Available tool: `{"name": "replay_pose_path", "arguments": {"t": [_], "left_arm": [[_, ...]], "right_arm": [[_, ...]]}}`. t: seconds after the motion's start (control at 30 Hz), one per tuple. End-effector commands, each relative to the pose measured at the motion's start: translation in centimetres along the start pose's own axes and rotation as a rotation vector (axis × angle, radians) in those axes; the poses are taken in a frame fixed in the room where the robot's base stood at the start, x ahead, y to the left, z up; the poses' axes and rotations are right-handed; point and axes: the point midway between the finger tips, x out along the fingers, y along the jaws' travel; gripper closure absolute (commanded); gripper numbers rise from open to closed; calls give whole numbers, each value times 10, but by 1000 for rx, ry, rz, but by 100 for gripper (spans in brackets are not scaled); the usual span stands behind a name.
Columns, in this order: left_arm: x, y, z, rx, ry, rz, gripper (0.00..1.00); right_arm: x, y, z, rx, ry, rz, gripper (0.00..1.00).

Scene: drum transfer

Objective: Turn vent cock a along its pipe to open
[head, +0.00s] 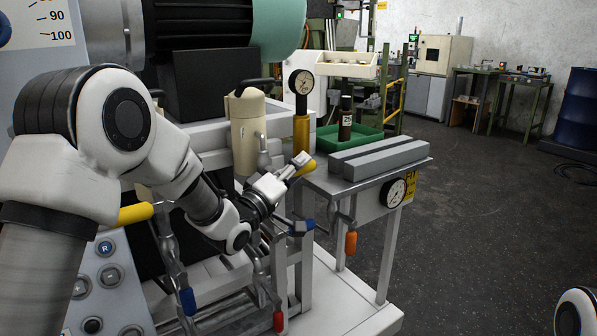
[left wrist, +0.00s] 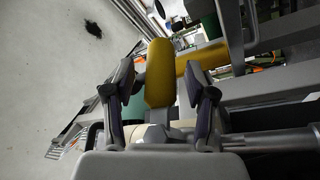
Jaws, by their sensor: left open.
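My left gripper (head: 296,164) is open at a yellow lever handle (head: 306,168), beside the beige cylinder (head: 246,135) and the brass-coloured cylinder (head: 301,136). In the left wrist view the yellow handle (left wrist: 160,72) stands between the two spread fingers, with gaps visible on both sides. Another yellow handle (head: 135,213) points sideways at the left, partly behind my left arm. No readable label shows which lever is vent cock a. The pipe under the handle at my gripper is mostly hidden by the gripper. My right gripper is out of view.
Blue handles (head: 301,226) (head: 188,301), a red handle (head: 279,321) and an orange handle (head: 350,244) hang on nearby pipes. A side table with a green tray (head: 327,142) and grey bars (head: 380,158) stands right of my gripper. Open floor lies further right.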

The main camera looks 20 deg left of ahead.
Motion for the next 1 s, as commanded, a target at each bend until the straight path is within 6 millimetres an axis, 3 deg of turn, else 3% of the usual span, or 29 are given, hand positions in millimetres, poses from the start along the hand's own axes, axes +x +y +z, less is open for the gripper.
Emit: {"name": "replay_pose_path", "arguments": {"t": [0.1, 0.33, 0.5, 0.77, 1.0], "left_arm": [[11, 0, 0, 1, 1, 0, 44], [12, 0, 0, -1, 0, -1, 44], [12, 0, 0, -1, 0, -1, 100], [12, 0, 0, 2, -3, -7, 100], [12, 0, -1, 20, -38, -57, 100]], "right_arm": [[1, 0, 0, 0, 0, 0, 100], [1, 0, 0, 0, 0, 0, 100], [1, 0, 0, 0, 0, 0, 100], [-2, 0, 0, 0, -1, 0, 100], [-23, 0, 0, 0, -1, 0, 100]]}}
